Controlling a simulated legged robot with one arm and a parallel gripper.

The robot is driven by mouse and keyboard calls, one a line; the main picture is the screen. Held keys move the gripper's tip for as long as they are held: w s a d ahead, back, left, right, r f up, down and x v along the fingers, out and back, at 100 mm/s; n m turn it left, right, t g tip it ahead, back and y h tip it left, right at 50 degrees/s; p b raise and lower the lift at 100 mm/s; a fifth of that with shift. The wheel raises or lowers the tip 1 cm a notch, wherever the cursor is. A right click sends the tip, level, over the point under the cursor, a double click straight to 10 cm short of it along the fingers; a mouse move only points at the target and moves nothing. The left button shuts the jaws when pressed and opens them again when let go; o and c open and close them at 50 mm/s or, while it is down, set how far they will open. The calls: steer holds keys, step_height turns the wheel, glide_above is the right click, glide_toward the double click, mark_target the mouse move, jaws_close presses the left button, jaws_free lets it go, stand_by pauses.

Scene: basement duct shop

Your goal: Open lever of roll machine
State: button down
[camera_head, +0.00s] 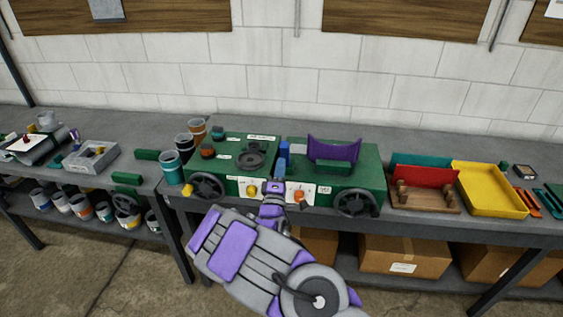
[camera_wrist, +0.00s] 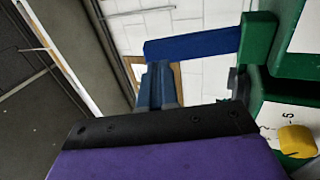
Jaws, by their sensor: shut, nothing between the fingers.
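The green roll machine (camera_head: 335,178) stands on the grey workbench in the head view, with a purple curved piece (camera_head: 333,150) on top. Its blue lever (camera_head: 284,155) stands upright near the middle. In the wrist view the blue lever (camera_wrist: 195,45) runs sideways from a green block (camera_wrist: 268,48). My gripper (camera_head: 273,187) is in front of the machine, below the lever in the picture. In the wrist view my gripper (camera_wrist: 157,82) is shut and empty, its fingertips close to the lever. I cannot tell whether they touch it.
Black handwheels (camera_head: 357,203) and a yellow knob (camera_wrist: 297,140) are on the machine's front. Paint cups (camera_head: 172,167) stand at its left. A yellow tray (camera_head: 490,188) and a wooden rack (camera_head: 425,198) are at its right. Cardboard boxes (camera_head: 404,257) sit beneath the bench.

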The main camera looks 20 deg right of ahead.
mark_target(285, 156)
steer(key=shift+x, duration=1.25)
steer(key=shift+r, duration=0.1)
